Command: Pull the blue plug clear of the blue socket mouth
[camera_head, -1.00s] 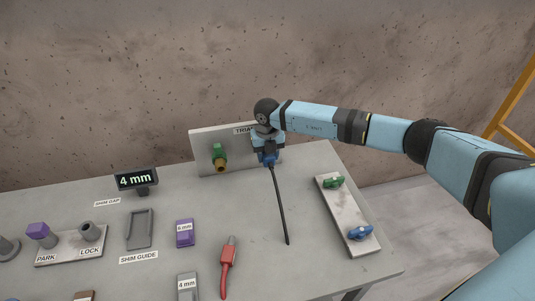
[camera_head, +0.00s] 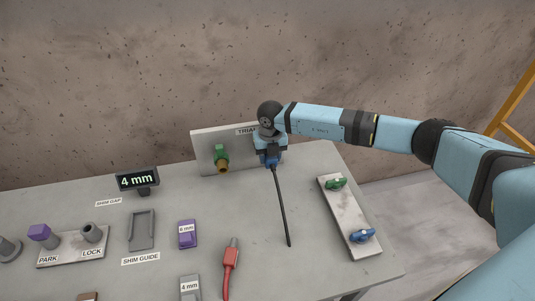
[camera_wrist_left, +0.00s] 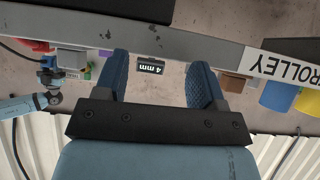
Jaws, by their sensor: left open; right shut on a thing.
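My right gripper (camera_head: 269,155) is at the right part of the upright grey panel (camera_head: 200,155), shut on the blue plug (camera_head: 272,162). Only a little of the plug's blue body shows below the fingers. A black cable (camera_head: 282,210) runs from it down across the table. The blue socket mouth is hidden behind my gripper, so I cannot tell whether the plug is still inside it. My left gripper (camera_wrist_left: 160,85) is open and empty in the left wrist view, its two blue fingers far apart; it is not in the head view.
A green connector with a brass end (camera_head: 221,160) is on the panel, left of my gripper. A grey plate (camera_head: 345,215) with green and blue pieces lies at the right.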

